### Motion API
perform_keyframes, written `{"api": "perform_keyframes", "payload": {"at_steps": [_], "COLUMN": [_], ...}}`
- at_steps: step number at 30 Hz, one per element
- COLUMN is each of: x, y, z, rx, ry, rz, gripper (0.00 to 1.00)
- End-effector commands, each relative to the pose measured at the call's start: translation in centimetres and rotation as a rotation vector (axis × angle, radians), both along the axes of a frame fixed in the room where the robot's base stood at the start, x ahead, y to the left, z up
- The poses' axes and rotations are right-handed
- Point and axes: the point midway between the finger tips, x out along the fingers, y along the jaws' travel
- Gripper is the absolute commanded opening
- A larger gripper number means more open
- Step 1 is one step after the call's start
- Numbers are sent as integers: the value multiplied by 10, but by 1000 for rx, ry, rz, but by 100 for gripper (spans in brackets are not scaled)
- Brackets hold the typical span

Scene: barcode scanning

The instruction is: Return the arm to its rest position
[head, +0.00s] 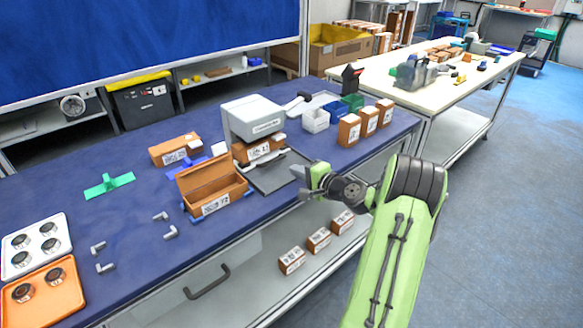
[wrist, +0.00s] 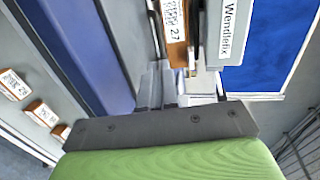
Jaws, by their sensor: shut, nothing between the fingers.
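My green arm (head: 390,262) reaches in from the lower right of the head view and bends at a dark joint. My gripper (head: 306,185) is at the bench's front edge, just right of the black plate under the white machine. In the wrist view my gripper's grey fingers (wrist: 172,88) are together and hold nothing. The white machine (head: 252,118) stands on the blue bench, with a labelled brown box (head: 258,150) under its head. In the wrist view its white side (wrist: 229,30) with lettering and a labelled brown box (wrist: 175,30) show beyond the fingers.
The blue bench (head: 130,215) also bears an open brown box (head: 212,187), a green piece (head: 108,185), trays (head: 42,290) and several brown boxes (head: 348,130). More boxes (head: 292,260) sit on the shelf below. The floor (head: 500,220) right of my arm is clear.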

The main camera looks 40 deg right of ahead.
Motion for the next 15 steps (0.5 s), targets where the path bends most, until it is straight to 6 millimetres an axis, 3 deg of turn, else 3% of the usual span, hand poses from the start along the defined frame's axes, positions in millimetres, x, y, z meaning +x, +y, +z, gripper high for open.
{"api": "perform_keyframes", "payload": {"at_steps": [7, 15], "x": [-46, -58], "y": [-4, -4], "z": [10, 13], "rx": [1, 0], "ry": [2, 0], "rz": [-5, -2], "gripper": [0, 0]}}
